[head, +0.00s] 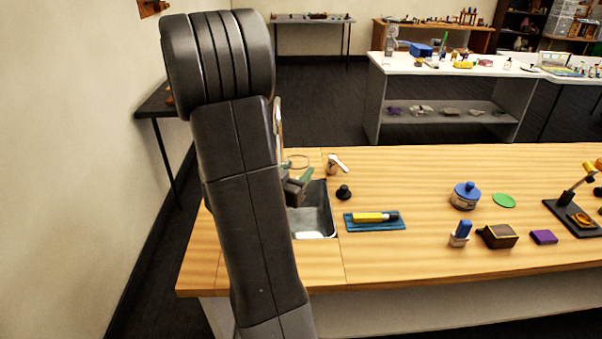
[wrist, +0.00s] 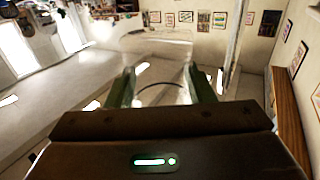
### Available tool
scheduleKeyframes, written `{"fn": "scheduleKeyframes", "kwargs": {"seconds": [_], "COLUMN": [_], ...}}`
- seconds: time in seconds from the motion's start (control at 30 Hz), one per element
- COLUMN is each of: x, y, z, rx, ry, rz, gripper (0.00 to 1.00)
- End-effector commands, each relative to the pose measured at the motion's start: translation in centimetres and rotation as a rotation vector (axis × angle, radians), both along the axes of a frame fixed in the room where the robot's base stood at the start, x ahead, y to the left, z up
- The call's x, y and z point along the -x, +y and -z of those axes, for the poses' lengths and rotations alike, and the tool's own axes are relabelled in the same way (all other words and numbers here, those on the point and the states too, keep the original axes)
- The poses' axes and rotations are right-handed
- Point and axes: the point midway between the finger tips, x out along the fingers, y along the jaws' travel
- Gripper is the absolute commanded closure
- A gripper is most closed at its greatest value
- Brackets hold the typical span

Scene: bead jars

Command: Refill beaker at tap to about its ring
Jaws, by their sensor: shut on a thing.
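My gripper (head: 297,181) is shut on a clear glass beaker (head: 299,161), held above the sink (head: 318,222). In the wrist view my green fingers (wrist: 160,88) press on both sides of the beaker (wrist: 157,46), and a dark ring line shows on it. I cannot tell how much water is in it. The tap (head: 277,122) rises behind my arm, partly hidden, close to the beaker; no stream is visible. A pale tap lever (head: 336,163) stands right of the sink's back edge.
A black knob-like piece (head: 343,192) and a blue tray (head: 375,222) with a yellow item lie just right of the sink. A blue-lidded jar (head: 465,196) and a brown box (head: 498,236) stand further right. My arm hides the sink's left part.

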Motion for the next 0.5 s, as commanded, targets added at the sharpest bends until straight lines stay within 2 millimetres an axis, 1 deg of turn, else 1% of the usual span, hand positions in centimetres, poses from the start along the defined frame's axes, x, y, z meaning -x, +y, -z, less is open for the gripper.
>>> {"fn": "scheduleKeyframes", "kwargs": {"seconds": [0.03, 0.5], "x": [-0.6, -5.7], "y": [0.2, 2.2], "z": [0.2, 1.5], "rx": [0.0, -0.001], "ry": [0.0, 0.0], "rz": [0.0, 0.0], "gripper": [0.78, 0.78]}}
